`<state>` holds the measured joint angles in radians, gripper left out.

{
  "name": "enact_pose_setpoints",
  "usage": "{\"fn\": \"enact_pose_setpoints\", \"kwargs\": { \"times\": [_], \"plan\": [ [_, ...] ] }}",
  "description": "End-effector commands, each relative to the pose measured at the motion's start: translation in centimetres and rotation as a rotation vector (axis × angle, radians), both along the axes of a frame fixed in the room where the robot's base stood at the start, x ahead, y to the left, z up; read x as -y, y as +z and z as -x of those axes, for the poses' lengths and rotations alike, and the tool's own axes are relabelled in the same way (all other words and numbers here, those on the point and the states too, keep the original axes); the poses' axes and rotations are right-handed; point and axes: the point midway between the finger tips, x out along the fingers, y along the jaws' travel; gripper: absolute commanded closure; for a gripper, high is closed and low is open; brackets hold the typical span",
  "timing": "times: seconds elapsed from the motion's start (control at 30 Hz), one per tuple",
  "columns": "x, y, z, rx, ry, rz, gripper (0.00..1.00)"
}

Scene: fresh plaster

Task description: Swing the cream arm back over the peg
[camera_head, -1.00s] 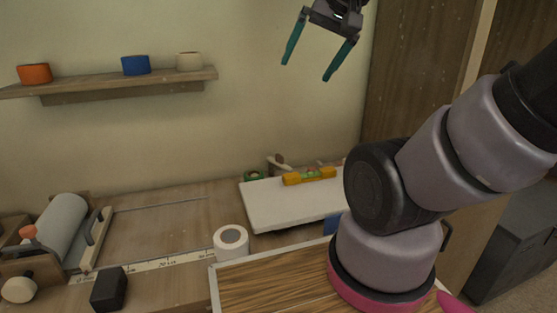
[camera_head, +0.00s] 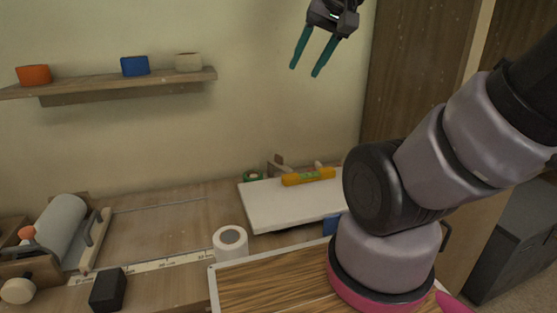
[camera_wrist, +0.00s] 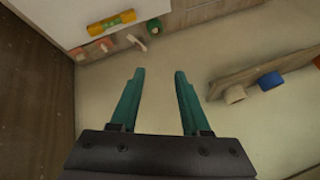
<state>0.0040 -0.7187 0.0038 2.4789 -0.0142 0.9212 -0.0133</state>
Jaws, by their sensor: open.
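My gripper (camera_head: 304,71) is open and empty, raised high in front of the plaster wall. In the wrist view its two teal fingers (camera_wrist: 158,72) stand apart with nothing between them. A small cream piece (camera_wrist: 137,42) shows beyond the fingertips beside a green roll (camera_wrist: 153,26); it may be the cream arm. Small pinkish pieces (camera_wrist: 107,45) lie along the same edge; I cannot tell whether one is the peg. In the head view, this group (camera_head: 277,161) is small and partly hidden behind the white board. My gripper is well above it and touches nothing.
A yellow level (camera_head: 308,177) lies on the white board (camera_head: 290,207). A white roll (camera_head: 230,240) and black block (camera_head: 108,289) stand on the bench. A wall shelf (camera_head: 130,88) holds orange, blue and cream rolls. A grey roller (camera_head: 58,228) is at left.

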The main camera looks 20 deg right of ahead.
Motion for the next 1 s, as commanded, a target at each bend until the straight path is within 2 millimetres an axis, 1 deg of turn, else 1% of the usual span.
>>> {"fn": "enact_pose_setpoints", "kwargs": {
  "times": [0.17, 0.27, 0.3, 0.47, 0.57, 0.7, 0.77, 0.8, 0.87, 1.0],
  "plan": [
    [0.4, -0.4, -4.0, -0.070, 0.055, 0.083, 0.53],
    [0.8, -1.0, -6.9, -0.115, 0.102, 0.138, 0.53],
    [0.9, -1.3, -8.1, -0.133, 0.122, 0.159, 0.53],
    [1.5, -3.3, -12.8, -0.207, 0.206, 0.232, 0.53],
    [1.8, -5.0, -15.7, -0.252, 0.265, 0.270, 0.53],
    [2.2, -8.0, -19.7, -0.313, 0.349, 0.314, 0.53],
    [2.5, -9.5, -21.3, -0.338, 0.386, 0.330, 0.53],
    [2.6, -10.6, -22.4, -0.355, 0.411, 0.338, 0.53],
    [2.8, -12.3, -23.9, -0.380, 0.450, 0.350, 0.53],
    [3.3, -16.8, -27.2, -0.433, 0.540, 0.368, 0.53]
  ]
}}
